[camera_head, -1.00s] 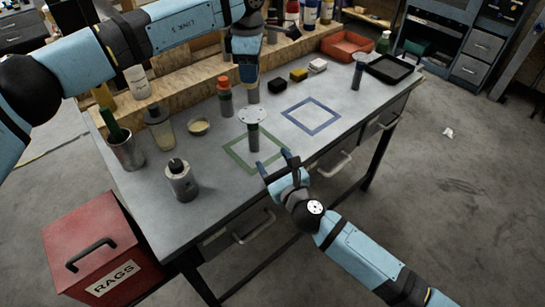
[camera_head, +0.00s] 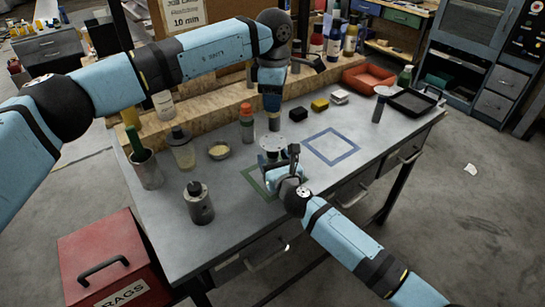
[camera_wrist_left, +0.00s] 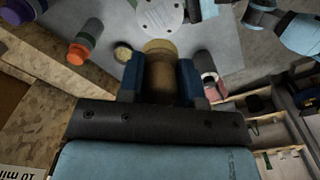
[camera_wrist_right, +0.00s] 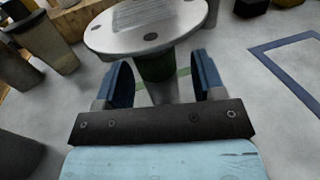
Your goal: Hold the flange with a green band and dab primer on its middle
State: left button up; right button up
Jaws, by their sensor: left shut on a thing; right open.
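The flange (camera_head: 272,143) stands upright on the bench at the green outline, a pale round disc on a stem. In the right wrist view its disc (camera_wrist_right: 148,25) has bolt holes and a grey patch in the middle, and the stem shows a green band (camera_wrist_right: 155,68). My right gripper (camera_head: 280,162) is open, its fingers (camera_wrist_right: 160,85) on either side of the stem below the disc. My left gripper (camera_head: 271,98) is shut on a tan-topped cylindrical tool (camera_wrist_left: 160,68), likely the dauber.
A green outline (camera_head: 250,180) and an empty blue outline (camera_head: 331,147) mark the bench. An orange-capped bottle (camera_head: 247,121), small dish (camera_head: 219,151), jar (camera_head: 182,150) and dark can (camera_head: 199,204) stand left. Another flanged piece (camera_head: 379,106) and a black tray (camera_head: 411,103) are right.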

jog(key=shift+w+a, duration=0.15)
jog(key=shift+w, duration=0.25)
jog(key=shift+c, duration=0.2)
jog(key=c, duration=1.1)
